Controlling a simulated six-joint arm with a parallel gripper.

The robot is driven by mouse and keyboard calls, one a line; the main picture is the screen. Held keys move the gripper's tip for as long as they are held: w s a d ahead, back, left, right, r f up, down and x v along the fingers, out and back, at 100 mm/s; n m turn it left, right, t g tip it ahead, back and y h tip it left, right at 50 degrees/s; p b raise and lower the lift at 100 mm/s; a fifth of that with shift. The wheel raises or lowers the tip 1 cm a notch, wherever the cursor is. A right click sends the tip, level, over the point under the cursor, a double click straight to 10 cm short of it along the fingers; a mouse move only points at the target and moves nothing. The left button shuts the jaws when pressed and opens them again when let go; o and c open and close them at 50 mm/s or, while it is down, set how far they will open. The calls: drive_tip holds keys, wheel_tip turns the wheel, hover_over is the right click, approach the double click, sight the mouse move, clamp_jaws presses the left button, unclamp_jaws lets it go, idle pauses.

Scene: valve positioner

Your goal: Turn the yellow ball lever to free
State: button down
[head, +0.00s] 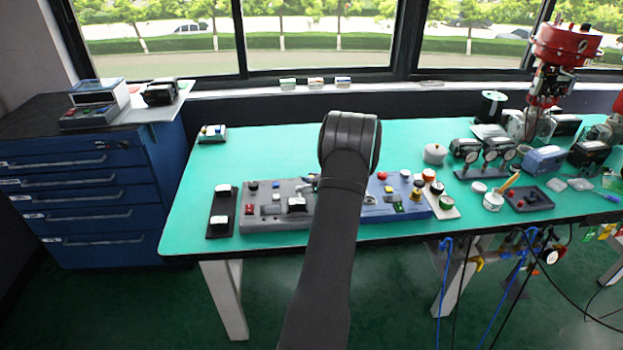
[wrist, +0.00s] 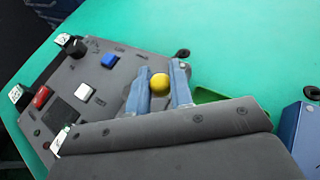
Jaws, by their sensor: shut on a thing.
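The yellow ball (wrist: 160,80) of the lever shows in the wrist view between the two blue-grey fingers of my gripper (wrist: 160,86). My gripper is shut on it, with a finger on either side. The lever's shaft and base are hidden below the ball and behind the gripper body. The lever is by the right part of the grey control panel (wrist: 97,72), which also shows in the head view (head: 262,226). In the head view my own arm hides the ball and most of the gripper. I cannot read any position marks for the lever.
The grey panel carries black knobs (wrist: 74,45), a blue button (wrist: 108,61), a white button (wrist: 83,92) and a red button (wrist: 41,96). A blue panel (head: 409,209) stands close on the right. The green table (head: 270,150) is clear behind the grey panel.

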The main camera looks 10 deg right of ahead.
drive_tip(key=shift+w, duration=0.1)
drive_tip(key=n+y, duration=0.1)
drive_tip(key=n+g, duration=0.1)
drive_tip(key=w+n+g+y, duration=0.1)
drive_tip(key=shift+a+y, duration=0.25)
drive_tip(key=shift+y, duration=0.05)
drive_tip(key=n+g, duration=0.1)
drive_tip(key=n+g+y, duration=0.1)
drive_tip(key=g, duration=0.1)
drive_tip(key=shift+w+a+n+y, duration=0.3)
drive_tip(key=shift+w+a, duration=0.1)
drive_tip(key=n+g, duration=0.1)
drive_tip(key=a+n+g+y, duration=0.1)
drive_tip(key=shift+w+n+g, duration=0.3)
drive_tip(key=shift+w+a+n+g, duration=0.15)
drive_tip(key=shift+a+n+g, duration=0.2)
drive_tip(key=shift+n+g, duration=0.65)
drive_tip(key=shift+a+n+g+y, duration=0.2)
drive_tip(key=shift+n+g+y, duration=0.1)
drive_tip(key=shift+g, duration=0.3)
drive_tip(key=c, duration=1.3)
unclamp_jaws()
